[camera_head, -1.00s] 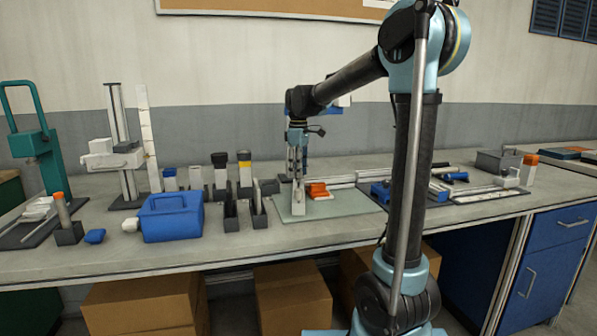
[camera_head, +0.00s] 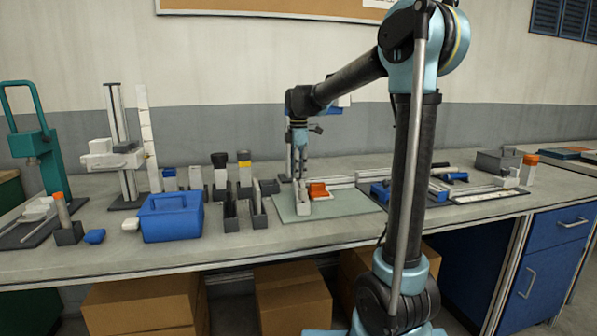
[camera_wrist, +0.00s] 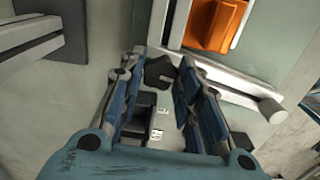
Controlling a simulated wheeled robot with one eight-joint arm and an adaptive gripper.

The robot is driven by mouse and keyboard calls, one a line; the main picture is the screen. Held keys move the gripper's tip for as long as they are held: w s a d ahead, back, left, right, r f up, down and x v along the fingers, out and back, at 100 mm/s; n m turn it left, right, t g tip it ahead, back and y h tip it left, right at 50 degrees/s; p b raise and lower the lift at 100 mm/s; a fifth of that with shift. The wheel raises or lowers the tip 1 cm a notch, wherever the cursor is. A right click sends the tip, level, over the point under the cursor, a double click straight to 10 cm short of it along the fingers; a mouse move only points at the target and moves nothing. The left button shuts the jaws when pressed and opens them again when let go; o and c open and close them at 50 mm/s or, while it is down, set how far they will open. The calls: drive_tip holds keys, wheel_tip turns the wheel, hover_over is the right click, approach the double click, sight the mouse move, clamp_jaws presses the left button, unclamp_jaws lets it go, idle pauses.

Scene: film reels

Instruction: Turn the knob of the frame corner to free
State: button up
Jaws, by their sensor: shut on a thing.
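The black lobed knob (camera_wrist: 159,72) shows in the wrist view between the fingertips of my gripper (camera_wrist: 164,58). The fingers are shut on it from both sides. Its turned position is hard to read, and any marking on it is hidden. A pale frame rail (camera_wrist: 240,92) runs beside it, with an orange block (camera_wrist: 213,24) at upper right. In the head view, my gripper (camera_head: 301,178) points down over the grey-green mat (camera_head: 345,203), just left of the orange block (camera_head: 318,191). The knob is too small to make out there.
A blue case (camera_head: 171,218) stands left on the bench, with dark upright holders (camera_head: 231,214) between it and the mat. A white stand (camera_head: 126,160) and a teal press (camera_head: 40,145) are further left. Blue tools and rails lie right of the mat.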

drive_tip(key=shift+w, duration=0.2)
drive_tip(key=o, duration=1.1)
drive_tip(key=shift+s, duration=0.1)
drive_tip(key=shift+r, duration=0.1)
wheel_tip(320, 180, up, 12)
drive_tip(key=shift+d+f, duration=0.1)
drive_tip(key=shift+f, duration=0.05)
